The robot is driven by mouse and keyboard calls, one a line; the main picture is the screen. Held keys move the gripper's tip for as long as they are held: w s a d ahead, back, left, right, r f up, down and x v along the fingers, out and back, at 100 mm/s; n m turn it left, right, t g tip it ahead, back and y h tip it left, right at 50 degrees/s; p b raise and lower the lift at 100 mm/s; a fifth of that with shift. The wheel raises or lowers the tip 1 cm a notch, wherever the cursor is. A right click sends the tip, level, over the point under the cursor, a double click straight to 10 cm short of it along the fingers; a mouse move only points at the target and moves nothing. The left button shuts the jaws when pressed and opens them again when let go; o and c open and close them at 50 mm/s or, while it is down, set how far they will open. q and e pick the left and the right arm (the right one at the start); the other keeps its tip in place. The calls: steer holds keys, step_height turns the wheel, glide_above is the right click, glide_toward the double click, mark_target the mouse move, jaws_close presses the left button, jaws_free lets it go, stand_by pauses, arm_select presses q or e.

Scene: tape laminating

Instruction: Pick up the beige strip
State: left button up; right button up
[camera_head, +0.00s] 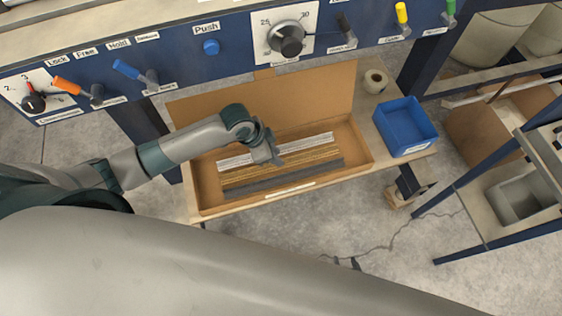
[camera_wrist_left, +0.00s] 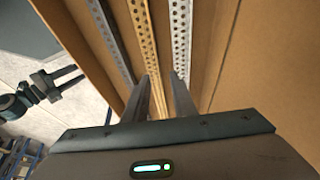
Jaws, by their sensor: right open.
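The beige strip (camera_head: 293,163) lies in a shallow cardboard box, between a white strip (camera_head: 235,162) and a dark grey strip (camera_head: 285,178). In the left wrist view the perforated beige strip (camera_wrist_left: 147,42) runs toward my left gripper (camera_wrist_left: 163,85). In the head view my left gripper (camera_head: 273,157) is low over the strips; contact cannot be told. My right gripper (camera_head: 344,263) is open and empty, in front of the box; it also shows in the left wrist view (camera_wrist_left: 80,80).
The cardboard box (camera_head: 363,145) has low walls and a raised flap behind. A blue bin (camera_head: 405,127) and a tape roll (camera_head: 374,81) stand to its right. A blue control panel (camera_head: 230,50) with knobs and levers spans above. The floor in front is clear.

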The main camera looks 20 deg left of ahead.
arm_select(q)
steer(key=shift+x, duration=1.15)
jaws_close()
